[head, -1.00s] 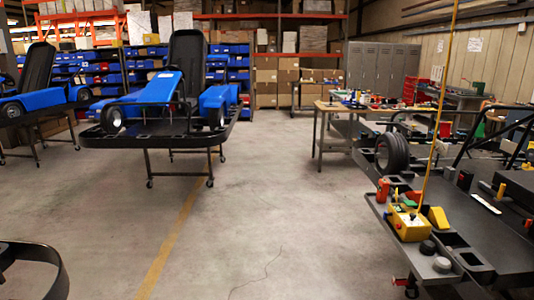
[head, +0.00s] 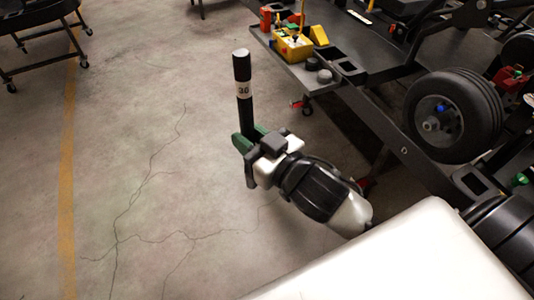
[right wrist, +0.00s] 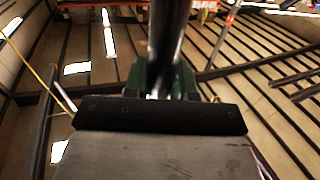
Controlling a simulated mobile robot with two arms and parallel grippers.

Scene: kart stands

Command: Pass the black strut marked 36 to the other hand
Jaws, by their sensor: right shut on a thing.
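The black strut (head: 243,95) stands roughly upright in the head view, with a pale label reading 36 near its upper part. My right gripper (head: 250,141) is shut on its lower part, with green fingers around it. The strut is held in the air above the open floor, left of the kart stand. In the right wrist view the strut (right wrist: 168,45) rises dark and blurred between the green fingers (right wrist: 160,82). Its lower end is largely hidden by the gripper. My left gripper is not in view.
A dark kart stand (head: 375,115) with a black wheel (head: 453,116) fills the right side. A yellow control box (head: 293,46) and a red object (head: 266,18) sit at its near corner. Another stand (head: 40,20) is at upper left. The concrete floor between is clear.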

